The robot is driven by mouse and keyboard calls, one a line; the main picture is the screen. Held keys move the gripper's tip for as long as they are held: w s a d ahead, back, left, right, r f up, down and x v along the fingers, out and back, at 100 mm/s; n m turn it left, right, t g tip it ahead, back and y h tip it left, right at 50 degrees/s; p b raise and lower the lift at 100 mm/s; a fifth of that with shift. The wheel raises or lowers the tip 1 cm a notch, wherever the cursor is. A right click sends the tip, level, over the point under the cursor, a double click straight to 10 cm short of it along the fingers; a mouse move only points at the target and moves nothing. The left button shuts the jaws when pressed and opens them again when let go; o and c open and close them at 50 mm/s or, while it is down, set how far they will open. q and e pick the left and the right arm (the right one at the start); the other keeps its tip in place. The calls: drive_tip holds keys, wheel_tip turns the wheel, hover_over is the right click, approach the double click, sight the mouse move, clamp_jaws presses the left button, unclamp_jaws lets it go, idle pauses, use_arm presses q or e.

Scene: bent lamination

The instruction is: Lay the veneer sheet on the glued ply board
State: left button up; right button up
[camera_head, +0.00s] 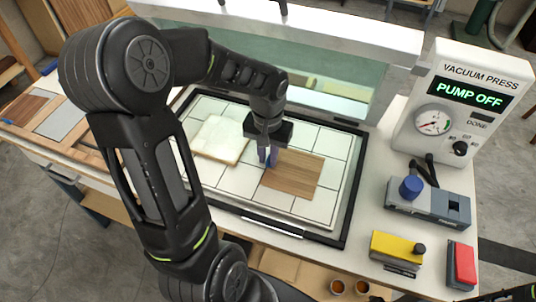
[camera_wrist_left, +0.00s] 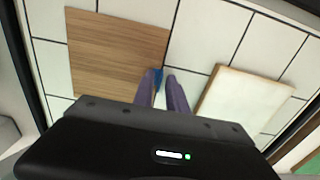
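The veneer sheet (camera_head: 297,174), thin brown wood with straight grain, lies on the white tiled press bed. It also shows in the left wrist view (camera_wrist_left: 112,55). The ply board (camera_head: 220,139), whitish on top with pale wood edges, lies to its left, apart from it; it shows right of the veneer in the wrist view (camera_wrist_left: 238,103). My left gripper (camera_head: 267,158) points down at the veneer's edge facing the board. Its fingers (camera_wrist_left: 165,85) stand a little apart, with a small blue piece by the tips. Whether they touch the sheet is unclear. My right gripper is not seen.
A dark frame (camera_head: 345,215) surrounds the bed, with a raised lid (camera_head: 300,30) behind. The vacuum press box (camera_head: 455,110) reads PUMP OFF. At right are a grey unit with a blue knob (camera_head: 411,187), a yellow block (camera_head: 397,248) and a red block (camera_head: 461,264).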

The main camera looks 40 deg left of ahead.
use_arm(q)
drive_tip(key=shift+o, duration=0.4)
drive_tip(key=shift+r, duration=0.1)
drive_tip(key=shift+r, duration=0.5)
wheel_tip(320, 180, up, 11)
drive_tip(key=shift+r, duration=0.15)
drive_tip(key=shift+o, duration=0.6)
